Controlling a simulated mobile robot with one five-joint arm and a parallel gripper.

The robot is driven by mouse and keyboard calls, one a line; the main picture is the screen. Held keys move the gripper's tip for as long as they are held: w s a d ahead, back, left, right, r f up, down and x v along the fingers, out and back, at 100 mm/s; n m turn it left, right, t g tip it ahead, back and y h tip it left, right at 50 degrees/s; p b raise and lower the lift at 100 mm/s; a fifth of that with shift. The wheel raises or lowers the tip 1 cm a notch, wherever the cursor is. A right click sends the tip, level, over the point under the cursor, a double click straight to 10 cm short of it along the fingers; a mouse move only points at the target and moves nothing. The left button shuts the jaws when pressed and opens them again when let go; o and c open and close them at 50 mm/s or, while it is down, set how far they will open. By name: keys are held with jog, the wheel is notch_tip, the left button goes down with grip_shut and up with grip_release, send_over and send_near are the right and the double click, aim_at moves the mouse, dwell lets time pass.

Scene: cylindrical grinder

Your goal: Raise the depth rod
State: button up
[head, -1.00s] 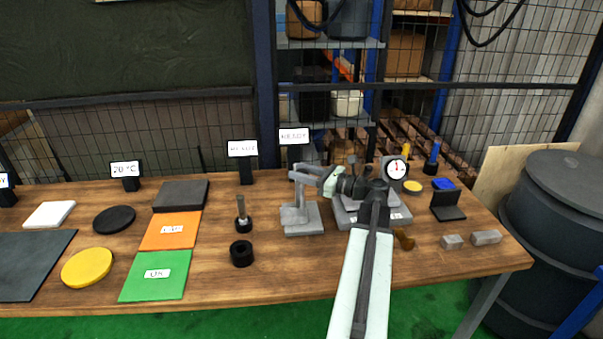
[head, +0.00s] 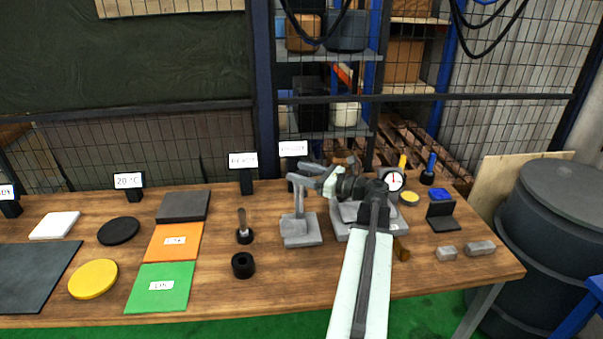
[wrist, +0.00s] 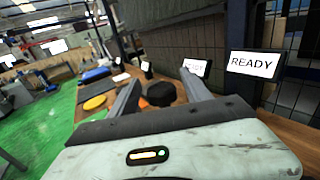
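My gripper (head: 303,174) is above the left part of the machine group at the table's middle right. In the wrist view, its two fingers (wrist: 160,96) are spread apart, with nothing seen held between them. A grey stand (head: 301,232) with a square base and upright post is under the fingers in the head view; I cannot tell whether they touch it. A grey base with a round white dial gauge (head: 395,181) stands to the right, partly hidden by my arm. I cannot clearly make out which part is the depth rod.
A thin rod in a black holder (head: 243,228) and a black ring (head: 243,265) stand left of the stand. Orange (head: 173,241) and green (head: 160,287) mats lie further left. A READY sign (wrist: 254,64) is close on the right in the wrist view. Small grey blocks (head: 480,248) lie at right.

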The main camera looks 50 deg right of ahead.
jog(key=v, duration=0.7)
jog(key=shift+s, duration=0.4)
jog(key=shift+s+d, duration=0.1)
jog(key=shift+d, duration=0.05)
